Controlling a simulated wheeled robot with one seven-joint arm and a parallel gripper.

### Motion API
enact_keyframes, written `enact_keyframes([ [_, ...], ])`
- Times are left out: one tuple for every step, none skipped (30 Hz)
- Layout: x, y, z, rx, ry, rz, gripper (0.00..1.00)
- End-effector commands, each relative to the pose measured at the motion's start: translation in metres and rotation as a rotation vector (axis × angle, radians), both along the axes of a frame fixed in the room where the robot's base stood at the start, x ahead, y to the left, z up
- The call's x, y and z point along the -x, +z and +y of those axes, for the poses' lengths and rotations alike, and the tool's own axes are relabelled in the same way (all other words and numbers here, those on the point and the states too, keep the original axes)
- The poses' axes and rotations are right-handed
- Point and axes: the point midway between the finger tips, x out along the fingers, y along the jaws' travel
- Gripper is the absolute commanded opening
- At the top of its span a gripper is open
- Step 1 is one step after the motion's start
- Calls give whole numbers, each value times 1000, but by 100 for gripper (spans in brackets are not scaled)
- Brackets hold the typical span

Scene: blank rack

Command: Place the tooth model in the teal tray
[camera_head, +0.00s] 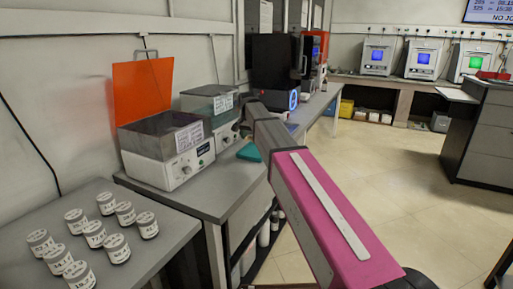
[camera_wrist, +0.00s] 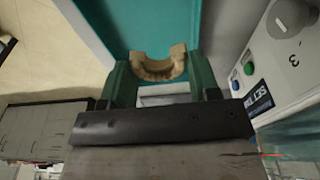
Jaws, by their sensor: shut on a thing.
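The tooth model (camera_wrist: 158,66) is a beige, U-shaped dental arch. In the wrist view it sits between the two green fingers of my gripper (camera_wrist: 163,82), which is shut on it. The teal tray (camera_wrist: 145,20) shows behind and around the model in the wrist view. I cannot tell whether the model touches the tray floor. In the head view a part of the teal tray (camera_head: 249,152) shows on the bench beside my arm; my gripper and the model are hidden there behind my arm.
A grey machine with an open orange lid (camera_head: 142,90) and a second lidded machine (camera_head: 211,103) stand on the bench left of the tray. Several white-lidded jars (camera_head: 94,232) stand on the nearer bench. A machine with buttons (camera_wrist: 278,60) is close right of my gripper. Floor lies right of the bench.

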Motion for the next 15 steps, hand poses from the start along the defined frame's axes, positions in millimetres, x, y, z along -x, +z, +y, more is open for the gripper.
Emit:
enact_keyframes([
  [-9, -6, -8, 0, -1, 1, 30],
  [-12, -10, -12, 0, -2, 1, 30],
  [-16, -14, -16, -1, -2, 1, 30],
  [-19, -16, -18, -1, -1, 1, 30],
  [-21, -18, -21, -1, -1, 1, 30],
  [-24, -20, -24, 0, 0, 1, 30],
  [-25, -21, -25, 0, 0, 1, 30],
  [-26, -22, -27, 0, 1, 1, 30],
  [-27, -23, -28, 0, 1, 0, 30],
  [-27, -24, -29, 0, 1, 0, 30],
  [-27, -25, -29, 0, 1, 0, 30],
  [-27, -27, -29, 0, 1, 1, 30],
  [-27, -30, -29, 0, 1, 1, 30],
  [-27, -33, -29, 0, 1, 1, 30],
  [-27, -38, -29, 0, 1, 1, 30],
])
